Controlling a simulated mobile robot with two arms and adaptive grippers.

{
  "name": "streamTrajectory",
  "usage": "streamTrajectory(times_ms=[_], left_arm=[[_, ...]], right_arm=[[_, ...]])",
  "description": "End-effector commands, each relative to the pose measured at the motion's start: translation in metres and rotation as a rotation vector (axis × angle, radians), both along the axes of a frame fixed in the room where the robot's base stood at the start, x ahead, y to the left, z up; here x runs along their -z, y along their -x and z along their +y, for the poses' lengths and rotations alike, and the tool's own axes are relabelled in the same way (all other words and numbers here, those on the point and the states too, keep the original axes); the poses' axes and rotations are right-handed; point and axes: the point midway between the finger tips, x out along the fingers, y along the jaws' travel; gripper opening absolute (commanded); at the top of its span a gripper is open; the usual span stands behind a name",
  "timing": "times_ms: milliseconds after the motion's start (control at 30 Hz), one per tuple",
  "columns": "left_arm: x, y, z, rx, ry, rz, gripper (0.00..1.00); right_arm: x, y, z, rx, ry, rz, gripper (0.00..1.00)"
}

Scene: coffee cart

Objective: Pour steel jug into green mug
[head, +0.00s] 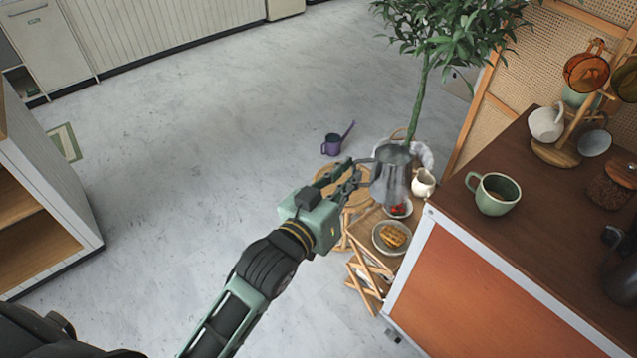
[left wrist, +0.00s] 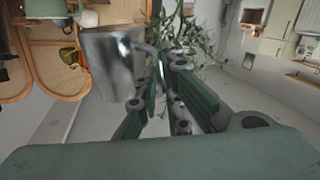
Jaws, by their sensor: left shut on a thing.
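My left gripper (head: 352,178) is shut on the handle of the steel jug (head: 393,180). The jug is held in the air left of the cart, roughly upright in the head view. It also shows large and close in the left wrist view (left wrist: 112,65), beside the gripper fingers (left wrist: 160,95). My right gripper is not in view.
The cart top (head: 480,250) is bare in front of the mug. A mug tree with a white mug (head: 546,122) and amber cups (head: 587,70) stands behind it. A low wooden table with a waffle plate (head: 391,237) and a cream pitcher (head: 423,184) is below the jug, near a potted tree (head: 422,85).

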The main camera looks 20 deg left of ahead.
Motion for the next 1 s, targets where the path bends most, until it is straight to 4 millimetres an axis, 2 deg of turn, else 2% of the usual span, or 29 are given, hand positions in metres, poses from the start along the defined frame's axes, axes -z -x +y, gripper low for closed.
streamTrajectory(times_ms=[167,367,600,800,1000], left_arm=[[0.010,-0.028,-0.034,0.109,-0.011,-0.022,0.00],[0.015,-0.070,-0.086,0.277,-0.026,-0.052,0.00],[-0.002,-0.122,-0.143,0.473,-0.041,-0.094,0.00],[-0.026,-0.148,-0.167,0.566,-0.048,-0.123,0.00],[-0.038,-0.157,-0.175,0.598,-0.049,-0.134,0.00]], right_arm=[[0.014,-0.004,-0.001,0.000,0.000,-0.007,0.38],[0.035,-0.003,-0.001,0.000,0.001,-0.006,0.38],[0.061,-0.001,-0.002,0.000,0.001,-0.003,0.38],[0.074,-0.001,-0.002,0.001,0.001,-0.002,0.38],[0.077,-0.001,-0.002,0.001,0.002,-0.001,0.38]])
